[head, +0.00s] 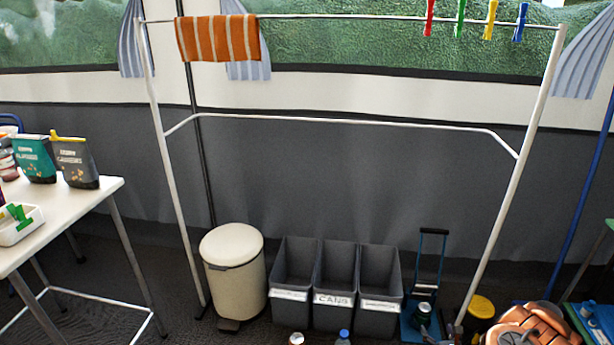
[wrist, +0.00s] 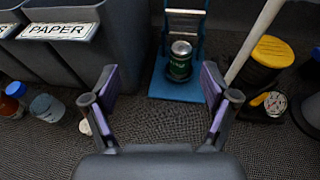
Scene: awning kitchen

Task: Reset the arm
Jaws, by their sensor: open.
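My gripper (wrist: 158,78) shows in the wrist view with its two purple-padded fingers spread wide apart. Nothing is between the fingers. Beyond the fingertips, a dark green can (wrist: 180,60) stands on the blue base of a trolley (wrist: 172,88), apart from the gripper.
Grey bins (head: 335,270) and a cream pedal bin (head: 233,275) stand under a white rail frame (head: 160,125). An orange striped towel (head: 218,38) and pegs hang above. A white table (head: 75,212) is left. A yellow-lidded container (wrist: 272,52) and bottles stand on the floor.

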